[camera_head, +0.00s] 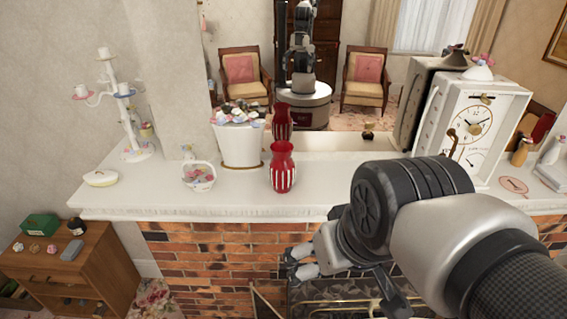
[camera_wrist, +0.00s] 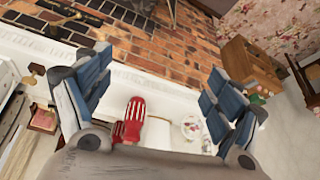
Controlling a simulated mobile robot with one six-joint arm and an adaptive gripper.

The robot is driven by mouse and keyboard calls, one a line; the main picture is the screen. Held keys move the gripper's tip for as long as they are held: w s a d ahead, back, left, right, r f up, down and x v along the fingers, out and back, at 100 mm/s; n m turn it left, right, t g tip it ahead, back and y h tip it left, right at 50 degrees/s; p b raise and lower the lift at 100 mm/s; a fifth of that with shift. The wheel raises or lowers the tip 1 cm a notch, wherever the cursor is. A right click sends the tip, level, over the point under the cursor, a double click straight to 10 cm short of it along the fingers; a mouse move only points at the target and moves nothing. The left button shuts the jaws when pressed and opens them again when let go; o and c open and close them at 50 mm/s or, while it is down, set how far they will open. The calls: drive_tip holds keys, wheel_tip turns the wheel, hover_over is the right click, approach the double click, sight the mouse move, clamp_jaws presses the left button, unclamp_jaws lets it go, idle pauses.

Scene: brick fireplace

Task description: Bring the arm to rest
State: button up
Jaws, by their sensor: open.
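My arm reaches in from the lower right of the head view. My gripper (camera_head: 338,282) hangs in front of the brick fireplace, below the mantel's front edge. In the wrist view my gripper (camera_wrist: 155,82) has its two fingers spread wide apart, with nothing between the pads. A red vase with white stripes (camera_head: 283,168) stands upright on the white mantel (camera_head: 225,207), left of my gripper and apart from it. The vase also shows in the wrist view (camera_wrist: 130,122), beyond the gripper's body. Part of the gripper is hidden behind my wrist in the head view.
A white clock (camera_head: 474,125) stands on the mantel's right side, close behind my arm. A flower basket (camera_head: 199,176), a white planter (camera_head: 240,146) and a candle holder (camera_head: 124,95) stand left. A wooden cabinet (camera_head: 85,270) is at lower left. A mirror behind reflects chairs.

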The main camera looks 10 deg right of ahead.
drive_tip(key=s+f, duration=0.3)
drive_tip(key=s, duration=0.2)
drive_tip(key=shift+s+d, duration=0.2)
drive_tip(key=shift+s, duration=0.05)
wheel_tip(320, 180, down, 18)
drive_tip(key=b, duration=1.8)
drive_tip(key=shift+r, duration=0.2)
